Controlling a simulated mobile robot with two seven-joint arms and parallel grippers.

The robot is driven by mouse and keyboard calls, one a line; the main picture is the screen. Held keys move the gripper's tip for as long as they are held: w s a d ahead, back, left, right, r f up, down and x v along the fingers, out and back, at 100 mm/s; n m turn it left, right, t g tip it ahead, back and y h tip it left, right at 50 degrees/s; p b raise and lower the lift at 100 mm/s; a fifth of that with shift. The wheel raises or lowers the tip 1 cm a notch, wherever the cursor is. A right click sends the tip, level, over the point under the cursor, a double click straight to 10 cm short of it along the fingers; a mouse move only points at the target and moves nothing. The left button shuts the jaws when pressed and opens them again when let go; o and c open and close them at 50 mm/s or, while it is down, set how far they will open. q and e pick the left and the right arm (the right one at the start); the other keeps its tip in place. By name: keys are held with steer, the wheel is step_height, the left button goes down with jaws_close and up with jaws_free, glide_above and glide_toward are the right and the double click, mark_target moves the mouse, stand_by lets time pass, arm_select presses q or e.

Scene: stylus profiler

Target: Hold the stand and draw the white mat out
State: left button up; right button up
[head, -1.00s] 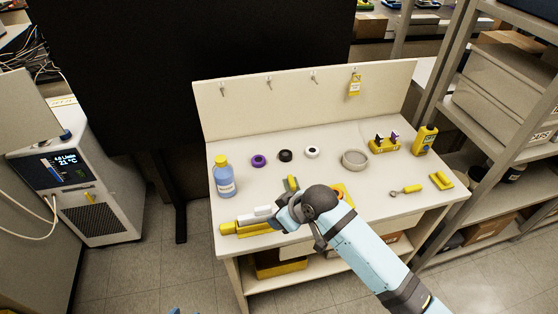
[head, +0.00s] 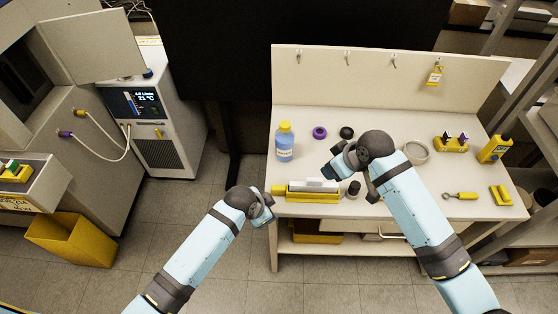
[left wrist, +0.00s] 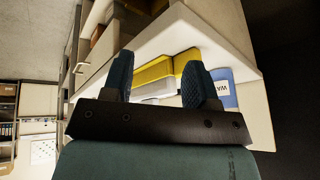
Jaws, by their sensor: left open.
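The yellow stand (head: 312,196) lies along the bench's front left edge. The white mat (head: 316,184) is a pale strip along its top; I cannot tell how deep it sits. My left gripper (head: 268,208) is open and empty, just off the bench's front left corner, near the stand's left end. In the left wrist view its two fingers (left wrist: 158,85) are apart, with the yellow stand (left wrist: 153,73) and a pale strip (left wrist: 158,90) beyond them. My right gripper (head: 338,166) is above and behind the stand's right end; its fingertips are unclear.
A blue bottle with a yellow cap (head: 284,142) stands behind the stand. A purple ring (head: 320,132), a dark ring (head: 346,132) and a round dish (head: 416,152) lie farther back. A dark cylinder (head: 353,189) is right of the stand.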

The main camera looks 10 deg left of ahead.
mark_target(278, 187)
arm_select(q)
steer(key=w+d+r+m+g+y, duration=0.2)
steer(key=w+r+m+g+y, duration=0.15)
steer(key=w+r+m, duration=0.45)
steer(key=f, duration=0.3)
steer(key=w+f+n, duration=0.1)
steer(key=f, duration=0.3)
steer(key=w+f+n+g, duration=0.1)
steer(key=f, duration=0.3)
steer(key=shift+f+h, duration=0.25)
steer(key=shift+h, duration=0.1)
jaws_close()
